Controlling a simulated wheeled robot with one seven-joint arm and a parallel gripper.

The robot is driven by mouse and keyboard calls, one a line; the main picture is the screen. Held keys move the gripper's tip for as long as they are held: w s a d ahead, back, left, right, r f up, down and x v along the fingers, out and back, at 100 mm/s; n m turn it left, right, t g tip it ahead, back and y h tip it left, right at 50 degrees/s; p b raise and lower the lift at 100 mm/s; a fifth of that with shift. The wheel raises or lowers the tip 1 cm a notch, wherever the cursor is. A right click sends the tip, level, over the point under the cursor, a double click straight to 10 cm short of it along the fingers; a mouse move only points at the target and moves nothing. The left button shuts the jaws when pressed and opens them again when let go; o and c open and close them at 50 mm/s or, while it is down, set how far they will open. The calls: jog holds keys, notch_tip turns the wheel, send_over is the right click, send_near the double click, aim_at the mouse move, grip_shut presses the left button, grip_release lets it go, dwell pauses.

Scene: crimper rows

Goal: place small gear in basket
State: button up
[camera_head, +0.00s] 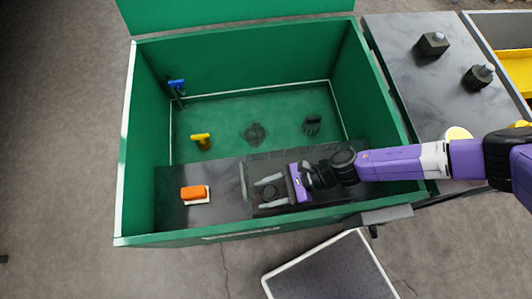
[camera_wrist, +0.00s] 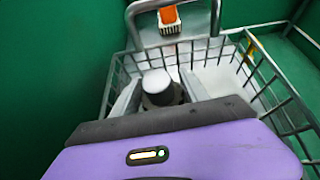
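The small gear, a dark round base with a pale cylindrical top, stands upright inside the wire basket in the wrist view (camera_wrist: 157,84). In the head view it shows as a small dark shape (camera_head: 269,192) between my fingers. The grey wire basket (camera_wrist: 133,37) has a raised handle at its far end; in the head view the handle (camera_head: 244,181) shows left of my gripper. My gripper (camera_head: 258,194) reaches into the basket, with its fingers (camera_wrist: 159,88) apart on either side of the gear. Gaps seem to show beside the gear; the fingertips' lower ends are hard to make out.
The basket stands on a dark ledge in a green-walled bin (camera_head: 122,165). An orange block on a white base (camera_head: 195,194) lies left of it. Yellow (camera_head: 201,140) and blue (camera_head: 177,86) handled items stand behind.

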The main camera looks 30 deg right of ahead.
dwell(0.3)
jog(key=shift+r, duration=0.25)
jog(key=v, duration=1.2)
jog(key=shift+f+b, duration=0.1)
jog(key=shift+b, duration=0.2)
